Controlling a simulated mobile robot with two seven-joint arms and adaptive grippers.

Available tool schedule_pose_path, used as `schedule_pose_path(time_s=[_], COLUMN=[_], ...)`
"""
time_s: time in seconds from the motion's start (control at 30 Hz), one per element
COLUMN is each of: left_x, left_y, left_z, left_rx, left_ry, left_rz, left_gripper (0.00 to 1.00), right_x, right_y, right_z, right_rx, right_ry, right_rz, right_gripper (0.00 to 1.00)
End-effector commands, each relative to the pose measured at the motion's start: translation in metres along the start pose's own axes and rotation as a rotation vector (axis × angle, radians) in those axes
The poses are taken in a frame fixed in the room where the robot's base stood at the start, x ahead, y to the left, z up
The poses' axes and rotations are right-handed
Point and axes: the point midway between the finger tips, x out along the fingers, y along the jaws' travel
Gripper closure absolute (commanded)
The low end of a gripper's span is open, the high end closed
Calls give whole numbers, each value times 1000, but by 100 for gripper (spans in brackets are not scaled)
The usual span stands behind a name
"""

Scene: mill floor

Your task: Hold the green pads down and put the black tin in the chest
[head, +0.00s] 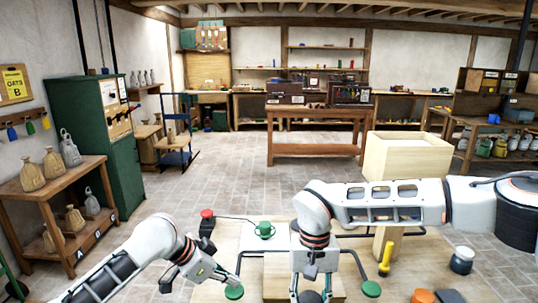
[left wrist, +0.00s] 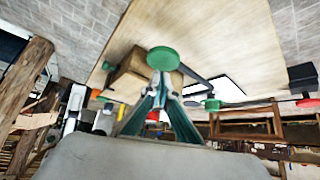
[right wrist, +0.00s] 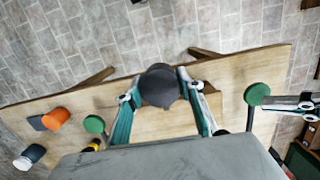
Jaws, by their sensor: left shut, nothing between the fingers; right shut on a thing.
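Two green pads on dark arms lie on the bench, a left one (head: 234,292) and a right one (head: 371,289), on either side of a brown wooden box (head: 274,288) that looks like the chest. My left gripper (head: 229,280) is shut and empty at the left pad. Its fingertips meet that pad (left wrist: 163,58) in the left wrist view; I cannot tell whether it is pressed. My right gripper (right wrist: 170,88) is shut on the black tin (right wrist: 158,86), held over the bench. In the head view my right arm hides most of the tin and box. Nothing touches the right pad (right wrist: 94,124).
A red button (head: 207,214) and a green round item (head: 264,229) stand at the back left. A yellow item (head: 385,258), a dark-and-white can (head: 461,260) and an orange cylinder (head: 422,296) are at the right. A large pale box (head: 408,157) stands beyond the bench.

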Motion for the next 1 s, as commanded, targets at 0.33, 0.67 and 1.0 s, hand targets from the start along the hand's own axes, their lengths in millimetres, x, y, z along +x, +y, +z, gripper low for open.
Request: schedule_pose_path(time_s=[0.33,0.67,1.0], left_x=[0,6,15], left_y=[0,0,0], left_z=[0,4,11], left_rx=[0,-2,-1], left_ry=[0,0,0], left_rz=[0,0,1], left_gripper=[100,100,100], right_x=[0,0,0], right_y=[0,0,0], right_z=[0,0,0], right_rx=[0,0,0], right_ry=[0,0,0], right_rz=[0,0,0], right_gripper=[86,86,86])
